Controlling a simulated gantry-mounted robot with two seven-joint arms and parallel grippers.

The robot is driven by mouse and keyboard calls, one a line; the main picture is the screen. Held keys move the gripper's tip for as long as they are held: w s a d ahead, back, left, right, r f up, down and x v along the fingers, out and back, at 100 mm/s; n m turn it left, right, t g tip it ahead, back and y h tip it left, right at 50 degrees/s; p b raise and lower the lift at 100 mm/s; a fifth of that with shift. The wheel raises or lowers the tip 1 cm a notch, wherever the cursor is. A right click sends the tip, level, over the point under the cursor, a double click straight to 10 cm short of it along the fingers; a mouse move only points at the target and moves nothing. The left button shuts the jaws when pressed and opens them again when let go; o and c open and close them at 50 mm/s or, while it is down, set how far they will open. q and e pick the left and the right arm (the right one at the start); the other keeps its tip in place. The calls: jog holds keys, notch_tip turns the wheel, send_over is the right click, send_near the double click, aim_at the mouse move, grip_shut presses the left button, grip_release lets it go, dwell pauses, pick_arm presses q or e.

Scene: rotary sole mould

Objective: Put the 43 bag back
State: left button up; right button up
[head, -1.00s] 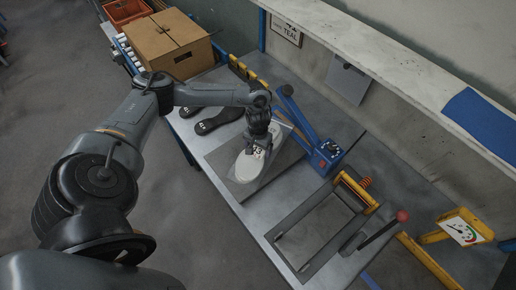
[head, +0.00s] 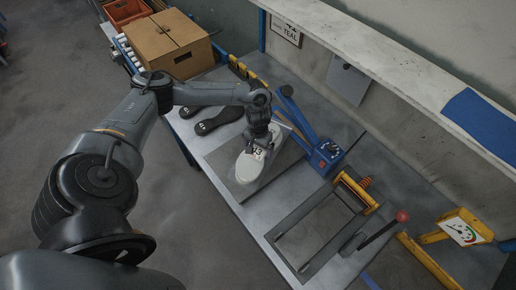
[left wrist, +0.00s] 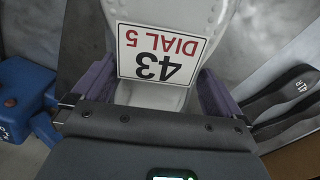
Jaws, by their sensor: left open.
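The 43 bag (head: 246,171) is a pale, clear-looking bag with a white sole shape, lying on a grey plate (head: 222,156) on the bench. Its white label (left wrist: 162,54) reads 43 and DIAL 5, upside down in the left wrist view. My left gripper (head: 259,148) is over the label end of the bag, pointing down. In the left wrist view my open left gripper (left wrist: 153,95) has one purple finger at each side of the bag's narrow end. Finger contact with the bag cannot be told. My right gripper is not in view.
Dark soles (head: 207,127) with small labels lie beside the plate. A blue unit with a dial (head: 326,156) and a blue lever stand behind it. An open frame (head: 308,265) and a red-knobbed lever (head: 402,216) lie to the right. A cardboard box (head: 170,45) stands at the back left.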

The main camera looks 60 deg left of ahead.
aim_at(259, 148)
pick_arm(q)
notch_tip(259, 148, up, 9)
jog(key=shift+r+p, duration=0.1)
jog(key=shift+p, duration=0.55)
jog(key=w+d+f+m+t+h, duration=0.1)
jog(key=d+m+t+h, duration=0.3)
jog(key=d, duration=1.3)
jog(key=w+d+f+m+t, duration=0.15)
jog(key=d+m, duration=0.45)
jog(key=d, duration=1)
jog(key=s+a+r+n+g+y, duration=0.1)
jog(key=s+a, duration=0.3)
jog(key=s, duration=0.4)
jog(key=s+a+r+g+y, duration=0.1)
jog(key=s+a, duration=0.3)
jog(key=s, duration=0.4)
jog(key=shift+r+n+y+p, duration=0.35)
jog(key=shift+r+n+y, duration=0.05)
jog(key=shift+r+y, duration=0.45)
